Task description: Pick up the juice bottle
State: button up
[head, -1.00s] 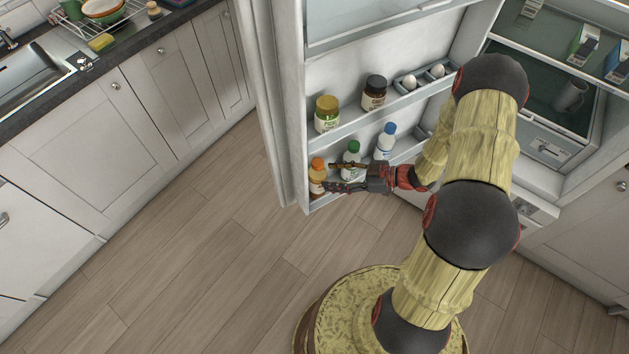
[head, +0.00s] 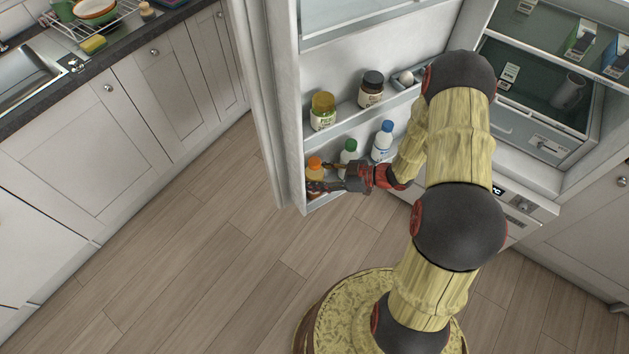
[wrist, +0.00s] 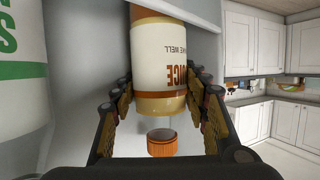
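The juice bottle (head: 314,166) has an orange cap and stands at the left end of the lower fridge-door shelf. In the wrist view the juice bottle (wrist: 163,60) appears upside down, with a cream label, orange lettering and the orange cap low in the picture. My gripper (head: 318,178) is at the bottle in the head view, covering part of its body. In the wrist view my gripper (wrist: 165,100) is open, with one finger on each side of the bottle. A gap shows on the right; contact on the left is unclear.
A green-capped bottle (head: 347,155) stands just right of the juice bottle, close to my gripper. A blue-capped bottle (head: 383,140) is further right. Jars (head: 322,112) stand on the shelf above. The shelf's front rail (head: 334,197) borders the bottles. The floor is clear.

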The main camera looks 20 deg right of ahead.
jog(key=c, duration=0.9)
